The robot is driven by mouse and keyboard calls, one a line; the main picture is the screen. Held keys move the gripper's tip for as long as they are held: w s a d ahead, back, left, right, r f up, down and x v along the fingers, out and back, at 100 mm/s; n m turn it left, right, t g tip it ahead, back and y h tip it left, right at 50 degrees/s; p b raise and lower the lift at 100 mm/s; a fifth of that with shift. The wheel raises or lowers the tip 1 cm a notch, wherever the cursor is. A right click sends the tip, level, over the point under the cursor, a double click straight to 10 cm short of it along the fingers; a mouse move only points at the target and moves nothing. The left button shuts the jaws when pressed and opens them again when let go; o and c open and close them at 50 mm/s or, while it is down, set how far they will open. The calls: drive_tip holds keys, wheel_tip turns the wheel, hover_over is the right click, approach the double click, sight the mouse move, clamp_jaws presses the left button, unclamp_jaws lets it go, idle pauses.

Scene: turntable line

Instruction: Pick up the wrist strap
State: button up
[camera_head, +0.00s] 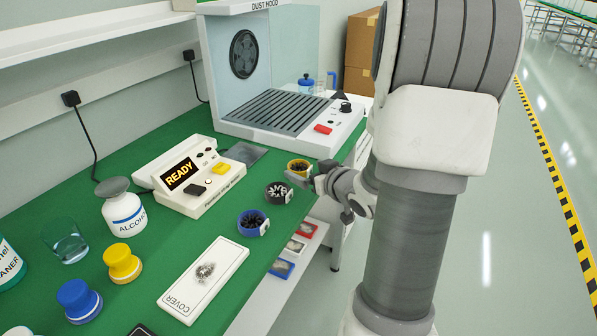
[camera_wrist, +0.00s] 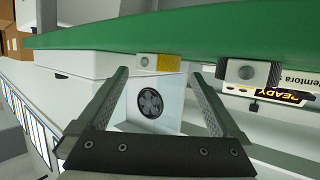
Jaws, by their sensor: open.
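Three ring-shaped pieces with dark coiled contents, which look like wrist straps, sit along the bench's front edge in the head view: a yellow one (camera_head: 299,164), a black one (camera_head: 279,192) and a blue one (camera_head: 252,222). Which one is meant, I cannot tell. My gripper (camera_head: 297,179) is open and empty beside the yellow one. In the wrist view, my gripper (camera_wrist: 160,73) has the yellow one (camera_wrist: 168,63), with its pale block and round stud, in line between the fingertips. The black one (camera_wrist: 241,72) lies outside the right finger.
The READY device (camera_head: 196,180) and the dust hood (camera_head: 285,112) stand behind on the green mat (camera_head: 205,240). Small trays (camera_head: 294,246) lie on a lower shelf.

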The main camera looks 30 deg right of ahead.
sight(300, 167)
drive_tip(key=x, duration=0.3)
drive_tip(key=shift+w+b, duration=0.2)
drive_tip(key=shift+b, duration=0.15)
drive_tip(key=shift+c, duration=0.2)
drive_tip(key=c, duration=1.3)
drive_tip(key=shift+r+p, duration=1.25)
drive_tip(key=shift+r, duration=1)
drive_tip(key=s+d+r+p, duration=0.1)
drive_tip(key=s+d+r, duration=0.1)
drive_tip(key=s, duration=0.1)
drive_tip(key=s+d+r+p, duration=0.2)
drive_tip(key=s+d, duration=0.1)
drive_tip(key=s+d+r+p, duration=0.1)
drive_tip(key=s+d+r, duration=0.1)
drive_tip(key=s, duration=0.1)
drive_tip(key=shift+d+r+p, duration=0.25)
drive_tip(key=shift+d+p, duration=0.1)
drive_tip(key=shift+p, duration=0.05)
drive_tip(key=shift+s, duration=0.1)
